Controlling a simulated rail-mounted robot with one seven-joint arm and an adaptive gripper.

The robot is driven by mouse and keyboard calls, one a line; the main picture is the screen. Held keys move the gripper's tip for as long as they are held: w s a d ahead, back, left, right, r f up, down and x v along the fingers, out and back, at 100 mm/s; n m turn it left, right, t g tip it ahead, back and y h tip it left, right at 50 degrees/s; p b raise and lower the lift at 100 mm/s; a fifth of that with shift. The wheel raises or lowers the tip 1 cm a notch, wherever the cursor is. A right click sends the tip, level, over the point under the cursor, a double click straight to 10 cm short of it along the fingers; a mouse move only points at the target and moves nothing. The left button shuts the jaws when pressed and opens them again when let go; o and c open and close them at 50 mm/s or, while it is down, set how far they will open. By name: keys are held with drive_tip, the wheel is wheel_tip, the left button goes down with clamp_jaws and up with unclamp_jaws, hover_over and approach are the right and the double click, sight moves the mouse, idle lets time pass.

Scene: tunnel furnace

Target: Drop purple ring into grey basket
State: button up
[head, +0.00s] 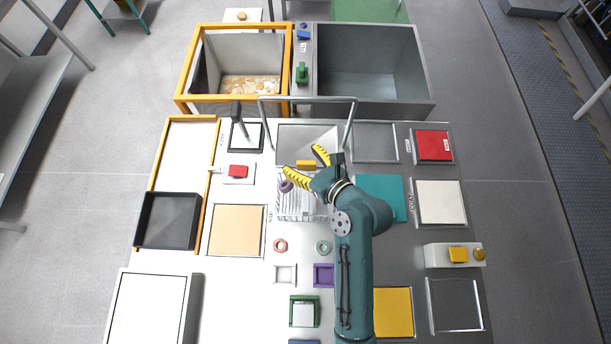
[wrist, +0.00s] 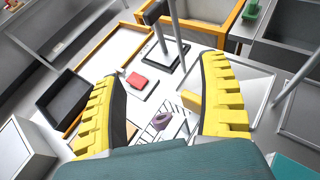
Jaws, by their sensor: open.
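The purple ring (head: 285,186) is at the far left corner of the grey wire basket (head: 298,208). In the wrist view the ring (wrist: 161,121) shows tilted against the basket's wire mesh (wrist: 149,136). I cannot tell whether it rests in the basket or is just above it. My gripper (head: 303,160) is open, with its yellow fingers spread wide. In the wrist view the ring shows between the fingers (wrist: 162,72), apart from both. My arm and gripper hide the right part of the basket in the head view.
A metal arch (head: 307,99) stands behind my gripper. An orange-framed bin (head: 291,70) and a grey bin (head: 426,80) are at the back. A pink ring (head: 280,245) and a green ring (head: 324,247) lie in front of the basket.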

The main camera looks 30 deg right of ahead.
drive_tip(key=v, duration=1.2)
